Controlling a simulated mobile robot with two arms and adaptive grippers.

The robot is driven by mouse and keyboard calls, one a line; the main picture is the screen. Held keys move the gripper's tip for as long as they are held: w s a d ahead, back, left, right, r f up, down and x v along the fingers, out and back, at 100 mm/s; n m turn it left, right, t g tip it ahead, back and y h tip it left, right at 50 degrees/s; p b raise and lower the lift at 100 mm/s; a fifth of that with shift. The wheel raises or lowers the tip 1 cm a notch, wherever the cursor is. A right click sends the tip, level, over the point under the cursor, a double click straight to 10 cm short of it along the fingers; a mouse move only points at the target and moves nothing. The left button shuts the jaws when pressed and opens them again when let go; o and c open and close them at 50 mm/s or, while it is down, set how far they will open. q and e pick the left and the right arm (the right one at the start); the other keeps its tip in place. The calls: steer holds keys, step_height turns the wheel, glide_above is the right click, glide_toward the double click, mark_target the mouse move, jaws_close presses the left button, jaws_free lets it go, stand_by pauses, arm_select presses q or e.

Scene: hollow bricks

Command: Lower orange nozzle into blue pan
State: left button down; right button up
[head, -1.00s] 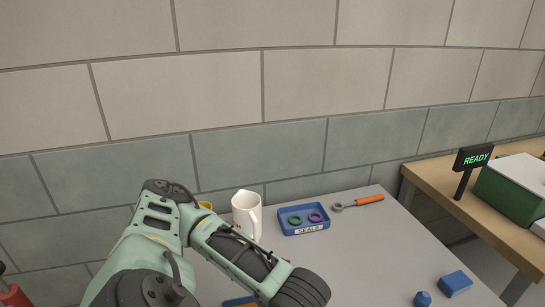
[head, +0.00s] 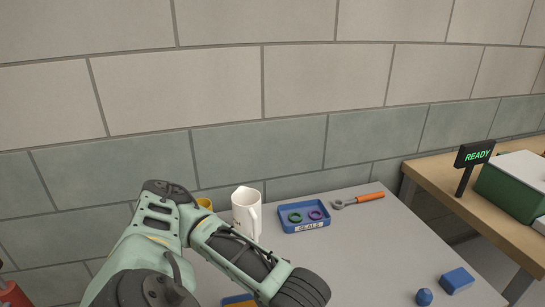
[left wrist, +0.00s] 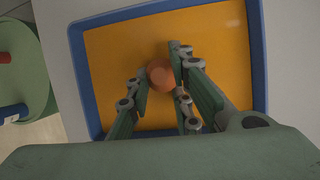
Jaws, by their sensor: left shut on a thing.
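The orange nozzle (left wrist: 160,73) shows in the left wrist view as a small round-ended piece between the fingers of my left gripper (left wrist: 162,76). The gripper is shut on it, over the blue pan (left wrist: 75,75). The pan has a blue rim and an orange-yellow floor. I cannot tell whether the nozzle touches the floor. In the head view only a corner of the pan (head: 228,300) shows at the bottom edge, beside my left arm. The left gripper's fingers are out of the head view. My right gripper is not in view.
An orange-handled wrench (head: 368,197) and blue pieces (head: 456,281) lie further right. The grey tabletop between is clear.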

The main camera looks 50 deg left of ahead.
arm_select(q)
steer(key=c, duration=1.5)
jaws_free()
